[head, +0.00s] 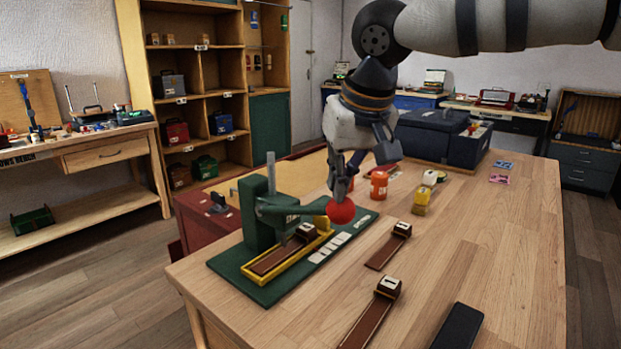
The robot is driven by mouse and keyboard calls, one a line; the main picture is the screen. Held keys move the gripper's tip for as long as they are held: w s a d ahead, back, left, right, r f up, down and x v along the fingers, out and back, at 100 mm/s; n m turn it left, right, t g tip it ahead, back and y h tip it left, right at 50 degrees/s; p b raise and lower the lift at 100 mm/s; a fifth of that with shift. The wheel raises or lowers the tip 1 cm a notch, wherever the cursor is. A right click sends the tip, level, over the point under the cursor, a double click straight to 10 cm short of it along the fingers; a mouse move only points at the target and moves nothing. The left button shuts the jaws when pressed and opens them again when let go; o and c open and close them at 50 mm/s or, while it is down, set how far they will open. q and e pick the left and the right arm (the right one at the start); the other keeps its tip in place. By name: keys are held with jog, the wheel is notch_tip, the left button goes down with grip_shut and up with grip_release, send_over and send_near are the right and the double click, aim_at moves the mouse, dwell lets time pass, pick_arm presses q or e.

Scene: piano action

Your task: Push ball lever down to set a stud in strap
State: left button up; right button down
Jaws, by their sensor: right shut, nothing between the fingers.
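A green press (258,222) stands on a green base plate near the left edge of the wooden table. Its lever ends in a red ball (341,211). A brown strap (277,257) lies in a yellow tray (262,277) under the press, with a dark block marked with a light label on its far end. My right gripper (340,196) points down with its fingers shut and empty, right at the top of the red ball. I cannot tell whether the fingertips touch it. My left gripper is not in view.
Two more brown straps with blocks lie on the table, one in the middle (386,250) and one nearer (366,318). An orange jar (378,184) and a yellow block (421,201) stand behind. A dark blue case (440,138) sits at the back. The table's right side is mostly clear.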

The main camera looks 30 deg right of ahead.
aim_at(347, 204)
jog(key=shift+s+d+f, duration=0.1)
jog(key=shift+s+f, duration=0.05)
jog(key=shift+f, duration=0.35)
jog(key=shift+s+d+f, duration=0.1)
jog(key=shift+f, duration=0.35)
jog(key=shift+s+f, duration=0.2)
jog(key=shift+f, duration=0.75)
